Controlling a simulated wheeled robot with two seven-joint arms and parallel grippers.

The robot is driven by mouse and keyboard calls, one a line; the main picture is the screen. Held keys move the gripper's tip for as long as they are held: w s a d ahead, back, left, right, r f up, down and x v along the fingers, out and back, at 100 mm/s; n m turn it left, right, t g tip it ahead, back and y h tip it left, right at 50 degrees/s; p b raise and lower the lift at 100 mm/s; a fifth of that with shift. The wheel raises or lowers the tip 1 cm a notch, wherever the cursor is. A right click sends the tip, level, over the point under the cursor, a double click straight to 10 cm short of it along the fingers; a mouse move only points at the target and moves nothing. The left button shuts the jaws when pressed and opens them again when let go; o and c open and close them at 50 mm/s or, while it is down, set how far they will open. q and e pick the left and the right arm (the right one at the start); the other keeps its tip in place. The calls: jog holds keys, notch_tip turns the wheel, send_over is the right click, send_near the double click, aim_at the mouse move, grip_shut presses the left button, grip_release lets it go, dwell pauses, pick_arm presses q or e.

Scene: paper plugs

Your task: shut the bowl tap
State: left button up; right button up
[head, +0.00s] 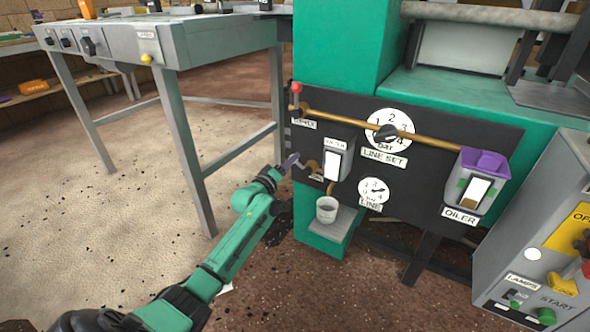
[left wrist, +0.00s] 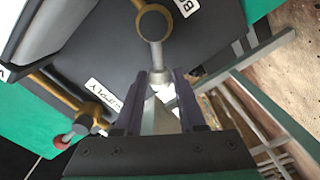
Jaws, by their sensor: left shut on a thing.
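The bowl tap (head: 315,168) is a small brass valve low on the dark panel, at the left under the filter bowl (head: 338,163). In the left wrist view its round brass body (left wrist: 153,24) is at the top, with a grey lever (left wrist: 157,55) pointing down the picture towards my gripper. My left gripper (head: 291,161) reaches the tap from the left; in the left wrist view its dark fingers (left wrist: 163,80) are on either side of the lever's end, shut on it. The fingers hide part of the lever in the head view. My right gripper is not in view.
The supply tap (left wrist: 88,118) with a red knob (head: 296,87) is close above. The oiler (head: 478,180) and gauges are further right. A grey bench (head: 165,45) stands at left; floor between is open.

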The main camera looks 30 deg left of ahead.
pick_arm(q)
jog(key=m, duration=0.1)
jog(key=d+r+m+p, duration=0.1)
jog(key=shift+r+m, duration=0.1)
jog(key=shift+m, duration=0.3)
jog(key=shift+p, duration=0.35)
